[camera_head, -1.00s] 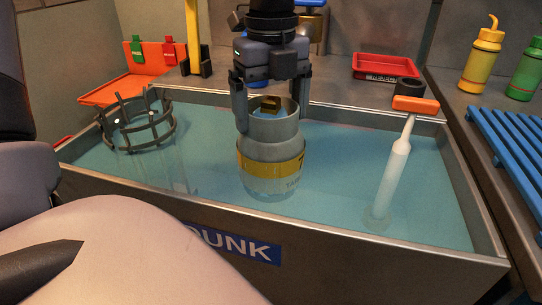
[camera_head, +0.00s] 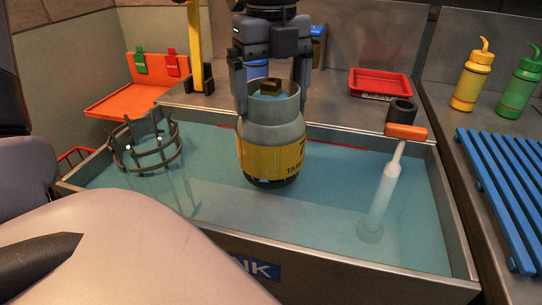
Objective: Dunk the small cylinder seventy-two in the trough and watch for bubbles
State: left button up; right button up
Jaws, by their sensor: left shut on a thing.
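The small cylinder (camera_head: 272,135) is grey with a yellow band and a dark base. It is upright over the middle of the blue trough water (camera_head: 320,200). Its band shows clearly, with "TARE" and part of a "7" readable; the rest of the number is turned away. My left gripper (camera_head: 271,92) comes down from above and is shut on the cylinder's open collar, a finger on each side. A brass valve shows inside the collar. I cannot tell whether the base just touches the water. The metal trough (camera_head: 320,268) has a partly hidden blue DUNK label. No bubbles are visible. My right gripper is not in view.
A dark ring cage (camera_head: 146,154) stands at the trough's left. A pale tube with an orange handle (camera_head: 406,132) stands in the right side. Behind are a red reject tray (camera_head: 381,83) and an orange stand (camera_head: 140,97). Bottles (camera_head: 472,80) and a blue rack (camera_head: 505,190) are right.

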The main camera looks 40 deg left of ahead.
pick_arm(q)
jog(key=shift+r+p, duration=2.15)
jog(key=shift+r, duration=0.95)
